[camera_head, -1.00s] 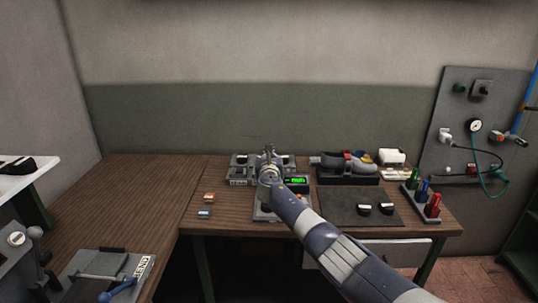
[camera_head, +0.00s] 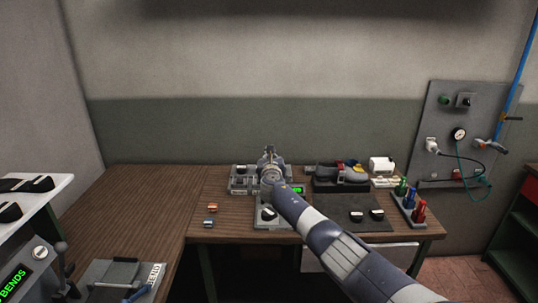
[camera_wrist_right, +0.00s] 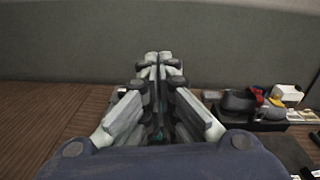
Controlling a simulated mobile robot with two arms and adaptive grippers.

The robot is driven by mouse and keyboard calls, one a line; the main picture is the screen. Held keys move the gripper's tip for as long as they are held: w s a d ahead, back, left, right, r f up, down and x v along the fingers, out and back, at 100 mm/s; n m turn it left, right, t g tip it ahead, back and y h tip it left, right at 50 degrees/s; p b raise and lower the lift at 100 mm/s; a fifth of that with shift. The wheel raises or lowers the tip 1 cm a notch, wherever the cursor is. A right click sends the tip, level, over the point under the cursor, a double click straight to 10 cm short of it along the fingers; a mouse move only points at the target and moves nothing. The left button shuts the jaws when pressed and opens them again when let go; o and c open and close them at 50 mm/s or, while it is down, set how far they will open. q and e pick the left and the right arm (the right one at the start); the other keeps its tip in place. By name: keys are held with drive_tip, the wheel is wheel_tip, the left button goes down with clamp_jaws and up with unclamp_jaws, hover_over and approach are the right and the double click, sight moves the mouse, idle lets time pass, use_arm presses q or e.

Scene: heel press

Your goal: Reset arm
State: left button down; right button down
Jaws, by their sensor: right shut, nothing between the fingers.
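My right arm reaches in from the lower right of the head view, over the wooden bench (camera_head: 150,200). Its gripper (camera_head: 269,150) points away from me, in front of a grey device with a green display (camera_head: 298,189) that the arm partly hides. In the right wrist view the gripper (camera_wrist_right: 158,58) has its fingers together with nothing between them. My left gripper is not in view.
A dark mat (camera_head: 350,208), a shoe fixture (camera_head: 340,177) and coloured bottles (camera_head: 410,201) are to the right. Two small blocks (camera_head: 210,215) lie left. A lever machine (camera_head: 30,265) stands lower left.

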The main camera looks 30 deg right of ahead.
drive_tip(key=shift+w+d+f, duration=0.1)
drive_tip(key=shift+d+f, duration=0.05)
drive_tip(key=s+a+f+m+g+y+b, duration=0.1)
drive_tip(key=s+a+f+m+g+b, duration=0.3)
drive_tip(key=f, duration=0.9)
drive_tip(key=s+a+f+m+t+y+p, duration=0.15)
drive_tip(key=s+f, duration=0.35)
drive_tip(key=f, duration=0.8)
drive_tip(key=s+a+f+m+g+y+b, duration=0.1)
drive_tip(key=s+a+f+m+g+b, duration=0.3)
drive_tip(key=f, duration=0.8)
drive_tip(key=s+a+f+m+g+y+b, duration=0.1)
drive_tip(key=s+a+f+m, duration=0.2)
drive_tip(key=s+f, duration=0.85)
drive_tip(key=s+a+f+m+g+y+b, duration=0.1)
drive_tip(key=s+a+f+m+y, duration=0.15)
drive_tip(key=s+f, duration=0.85)
drive_tip(key=s+a+f+m+g+b, duration=0.1)
drive_tip(key=s+f, duration=0.5)
drive_tip(key=s, duration=0.7)
drive_tip(key=s+a+f+m+g+y+b, duration=0.1)
drive_tip(key=s+a+f+m, duration=0.5)
drive_tip(key=s, duration=0.7)
drive_tip(key=s+a+f+m+g+b, duration=0.3)
drive_tip(key=s+f+m, duration=0.3)
drive_tip(key=s, duration=0.8)
drive_tip(key=shift+a+f+m+y+b, duration=0.2)
drive_tip(key=shift+f+m+y+b, duration=0.1)
drive_tip(key=shift+f+m, duration=0.1)
